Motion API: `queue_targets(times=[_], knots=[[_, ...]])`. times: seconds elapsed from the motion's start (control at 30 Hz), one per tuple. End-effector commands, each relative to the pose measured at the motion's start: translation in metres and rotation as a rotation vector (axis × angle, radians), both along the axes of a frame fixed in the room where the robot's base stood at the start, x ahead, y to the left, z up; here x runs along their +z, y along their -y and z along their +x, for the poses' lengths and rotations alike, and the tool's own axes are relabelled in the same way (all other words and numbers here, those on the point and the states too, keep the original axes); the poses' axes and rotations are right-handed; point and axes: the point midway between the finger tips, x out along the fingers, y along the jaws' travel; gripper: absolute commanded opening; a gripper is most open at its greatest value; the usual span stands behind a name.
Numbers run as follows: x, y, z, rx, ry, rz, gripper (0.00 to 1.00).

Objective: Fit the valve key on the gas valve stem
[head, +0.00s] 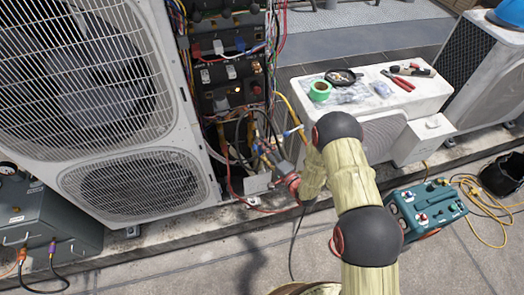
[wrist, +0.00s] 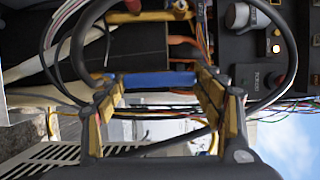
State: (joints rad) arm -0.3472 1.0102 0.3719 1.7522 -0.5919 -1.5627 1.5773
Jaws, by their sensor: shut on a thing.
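My gripper (wrist: 160,85) is shut on a blue bar (wrist: 160,80), which spans the gap between its yellow-padded fingers in the wrist view. It looks like the valve key; its working end cannot be made out. Beyond it at the top of the wrist view are brass fittings (wrist: 150,16) on a pipe. The gas valve stem cannot be told clearly among them. In the head view, my arm reaches into the open unit's lower right, near brass pipework (head: 262,150). My fingers are too small and cluttered there to make out. Whether the key touches the stem cannot be told.
The open condenser's control panel (head: 228,85) and loose wires crowd the arm. A black hose (wrist: 262,95) loops around the gripper. A white unit (head: 430,92) with tape and pliers stands behind; a teal pump (head: 428,208) sits on the floor at right.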

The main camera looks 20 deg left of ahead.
Motion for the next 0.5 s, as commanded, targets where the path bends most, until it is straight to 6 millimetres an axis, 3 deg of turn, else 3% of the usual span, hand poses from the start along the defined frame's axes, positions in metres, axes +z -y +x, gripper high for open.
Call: queue_targets(times=[0.17, 0.2, 0.5], knots=[[0.0013, -0.0010, 0.0020, 0.000, 0.003, 0.000, 0.39], [0.0014, -0.0010, 0.0021, -0.001, 0.003, 0.001, 0.70], [0.0011, -0.0008, 0.0017, 0.000, 0.003, 0.000, 0.87]])
